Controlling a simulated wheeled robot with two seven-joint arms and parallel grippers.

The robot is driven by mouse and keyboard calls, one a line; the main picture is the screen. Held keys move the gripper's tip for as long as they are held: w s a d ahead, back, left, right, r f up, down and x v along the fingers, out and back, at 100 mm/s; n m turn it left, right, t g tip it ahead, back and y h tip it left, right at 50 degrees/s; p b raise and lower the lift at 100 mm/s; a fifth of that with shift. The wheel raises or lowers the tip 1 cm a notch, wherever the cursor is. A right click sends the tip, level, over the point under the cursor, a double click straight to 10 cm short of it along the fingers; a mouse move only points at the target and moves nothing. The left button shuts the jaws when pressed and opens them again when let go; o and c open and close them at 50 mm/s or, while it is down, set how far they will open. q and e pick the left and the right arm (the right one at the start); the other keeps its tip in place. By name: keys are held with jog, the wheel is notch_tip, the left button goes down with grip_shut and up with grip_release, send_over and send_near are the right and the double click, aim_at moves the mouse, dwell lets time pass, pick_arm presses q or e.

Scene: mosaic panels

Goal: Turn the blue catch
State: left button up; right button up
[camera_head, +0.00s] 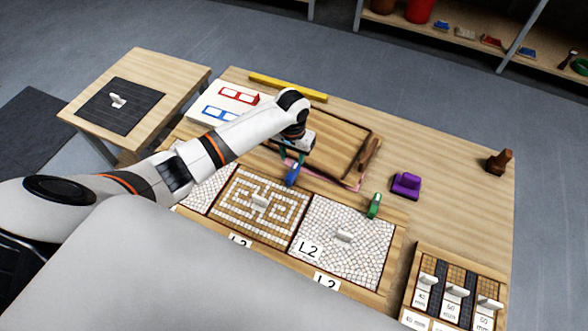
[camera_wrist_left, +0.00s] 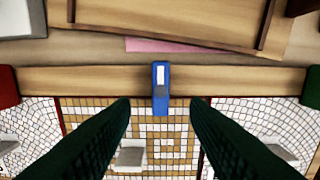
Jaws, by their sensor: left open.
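The blue catch (camera_head: 292,175) sits on the wooden rail behind the brown-and-white patterned mosaic panel (camera_head: 233,196). In the left wrist view the blue catch (camera_wrist_left: 160,76) is upright in the picture, lying across the rail, its lower end reaching over the panel's top edge. My left gripper (camera_head: 293,158) is above the catch with its fingers pointing down. In the left wrist view its two dark fingers (camera_wrist_left: 160,106) are apart, one on each side of the catch's line, with visible gaps. The right gripper is not in view.
A green catch (camera_head: 374,205) is on the rail to the right; a red catch (camera_wrist_left: 8,87) is to the left. Behind the rail are a wooden tray (camera_head: 372,150) and a pink sheet (camera_wrist_left: 185,46). A purple block (camera_head: 406,185) stands right of the tray.

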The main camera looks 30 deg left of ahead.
aim_at(293, 171)
pick_arm(q)
notch_tip(293, 171, down, 9)
jog(key=shift+r+b, duration=0.1)
jog(key=shift+b, duration=0.65)
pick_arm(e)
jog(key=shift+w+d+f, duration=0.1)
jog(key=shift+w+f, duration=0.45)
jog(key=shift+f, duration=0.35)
pick_arm(q)
grip_shut()
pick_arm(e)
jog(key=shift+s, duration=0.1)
